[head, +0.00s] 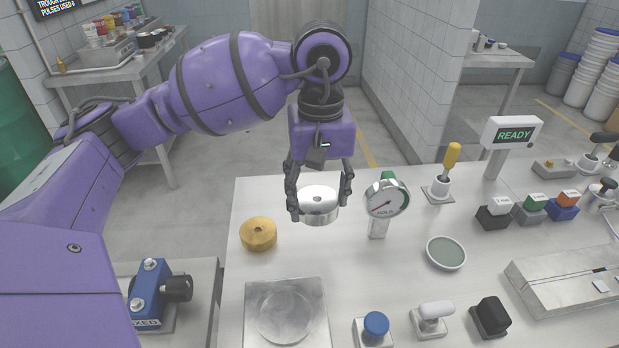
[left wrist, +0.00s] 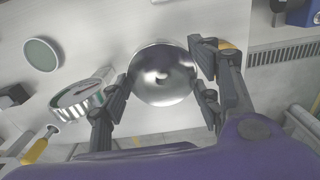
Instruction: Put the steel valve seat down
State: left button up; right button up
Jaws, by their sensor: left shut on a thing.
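In the left wrist view the seat (left wrist: 162,75) lies between the fingers of my left gripper (left wrist: 160,85). I cannot tell whether its underside touches the table. My right gripper is not in view.
A brass disc (head: 258,234) lies left of the seat, and a dial gauge (head: 387,198) marked HOLD stands close on its right. A square plate (head: 286,312) with a round recess is nearer the front. A grey-green dish (head: 445,253) lies further right. Bare table shows between them.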

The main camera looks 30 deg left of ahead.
pick_arm(q)
jog(key=shift+w+a, duration=0.35)
jog(key=shift+w, duration=0.05)
jog(key=w+a+f, duration=0.2)
jog(key=w+f, duration=0.1)
jog(key=w+a+f, duration=0.2)
jog(key=w, duration=0.2)
jog(key=w+a+f+p, duration=0.1)
jog(key=w+a+f, duration=0.1)
jog(key=w+f, duration=0.1)
jog(key=shift+w+a+f, duration=0.3)
jog(key=shift+w, duration=0.05)
jog(key=shift+w+a+f, duration=0.3)
jog(key=shift+w+f, duration=0.1)
jog(key=shift+f, duration=1.65)
jog(key=shift+f, duration=0.25)
jog(key=o, duration=1.8)
jog(key=shift+o, duration=0.2)
